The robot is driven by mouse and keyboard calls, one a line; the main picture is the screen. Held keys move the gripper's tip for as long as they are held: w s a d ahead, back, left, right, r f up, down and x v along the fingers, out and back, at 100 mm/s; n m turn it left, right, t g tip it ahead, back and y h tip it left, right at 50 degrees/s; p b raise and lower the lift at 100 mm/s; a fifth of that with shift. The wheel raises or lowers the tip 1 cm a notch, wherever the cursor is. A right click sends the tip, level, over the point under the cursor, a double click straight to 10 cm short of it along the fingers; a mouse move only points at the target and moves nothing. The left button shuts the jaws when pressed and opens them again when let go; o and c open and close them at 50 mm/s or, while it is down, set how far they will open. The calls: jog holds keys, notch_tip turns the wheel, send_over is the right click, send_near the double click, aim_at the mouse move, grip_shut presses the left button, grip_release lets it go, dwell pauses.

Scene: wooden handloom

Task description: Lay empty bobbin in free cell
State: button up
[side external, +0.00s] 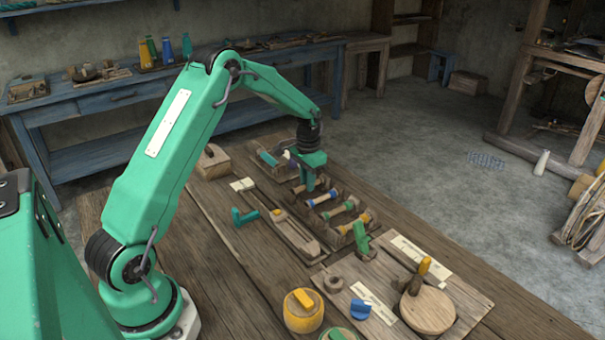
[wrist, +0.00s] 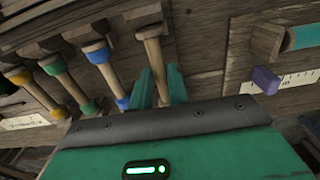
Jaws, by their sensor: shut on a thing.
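My gripper (wrist: 160,84) is shut on a plain wooden bobbin (wrist: 153,48) with no thread, its teal fingers on either side of the shaft. In the side view my gripper (side external: 311,182) points down at the far end of the bobbin rack, hiding most of what it holds. The bobbin lines up beside a blue-banded bobbin (wrist: 109,76). Then come a green-banded bobbin (wrist: 68,86) and a yellow-banded one (wrist: 38,92). These also show in the side view as blue (side external: 322,198), green (side external: 339,210) and yellow (side external: 357,222). I cannot tell whether the held bobbin touches the rack.
A teal cylinder (wrist: 304,38) and a purple block (wrist: 266,80) lie to the right in the wrist view. A green block (side external: 361,238) stands at the rack's near end. A yellow-topped pot (side external: 303,311) and a round wooden disc (side external: 428,311) are nearer on the table.

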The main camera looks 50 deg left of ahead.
jog(key=shift+f, duration=0.25)
dwell(0.3)
jog(key=o, duration=1.3)
jog(key=shift+r, duration=0.15)
jog(key=shift+r, duration=3.4)
